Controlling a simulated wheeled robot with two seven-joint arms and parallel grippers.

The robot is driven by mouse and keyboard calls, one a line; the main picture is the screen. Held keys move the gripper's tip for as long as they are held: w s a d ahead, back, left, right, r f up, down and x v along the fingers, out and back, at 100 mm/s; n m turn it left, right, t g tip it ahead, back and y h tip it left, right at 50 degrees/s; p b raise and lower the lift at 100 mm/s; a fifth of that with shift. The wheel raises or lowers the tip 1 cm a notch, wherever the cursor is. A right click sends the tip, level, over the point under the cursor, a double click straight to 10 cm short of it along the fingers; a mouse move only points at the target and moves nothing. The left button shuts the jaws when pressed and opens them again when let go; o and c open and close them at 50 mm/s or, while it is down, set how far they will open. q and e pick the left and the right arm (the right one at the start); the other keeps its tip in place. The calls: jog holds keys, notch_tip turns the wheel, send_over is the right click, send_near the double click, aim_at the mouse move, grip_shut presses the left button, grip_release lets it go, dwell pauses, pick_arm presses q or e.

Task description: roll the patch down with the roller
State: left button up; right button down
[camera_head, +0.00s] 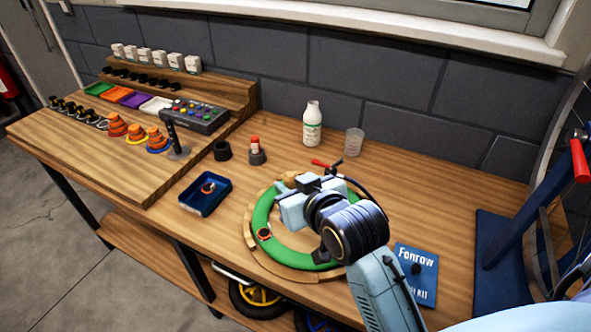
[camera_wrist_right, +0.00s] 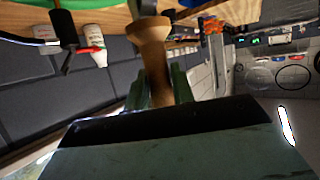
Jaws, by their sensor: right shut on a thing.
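The green tube (camera_head: 262,214) lies as a ring on a round wooden form (camera_head: 249,238) on the bench. The patch (camera_head: 264,234), dark with an orange rim, sits on the left front of the tube. My right gripper (camera_head: 287,202) is above the far left part of the ring, behind the patch and apart from it. In the right wrist view its fingers (camera_wrist_right: 158,92) are shut on the roller's turned wooden handle (camera_wrist_right: 150,45). The roller's working end cannot be made out. My left gripper is not in view.
A blue tray (camera_head: 187,207) with a small orange-rimmed piece lies left of the ring. A blue kit booklet (camera_head: 428,262) lies right. Bench is clear between tray and ring.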

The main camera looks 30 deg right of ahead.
jog(key=shift+w+a+r+n+y, duration=0.2)
jog(key=shift+w+a+n+y, duration=0.1)
jog(key=shift+a+n+y, duration=0.15)
jog(key=w+a+r+n+g+y+p, duration=0.2)
jog(key=w+a+n+g+y+p, duration=0.1)
jog(key=a+n+y, duration=0.3)
notch_tip(320, 180, down, 8)
jog(key=d+y+b, duration=0.1)
jog(key=b, duration=0.6)
jog(key=shift+s+d+r, duration=0.15)
jog(key=shift+s+r, duration=0.1)
jog(key=shift+n, duration=0.25)
jog(key=shift+f+b, duration=0.4)
jog(key=shift+f, duration=0.05)
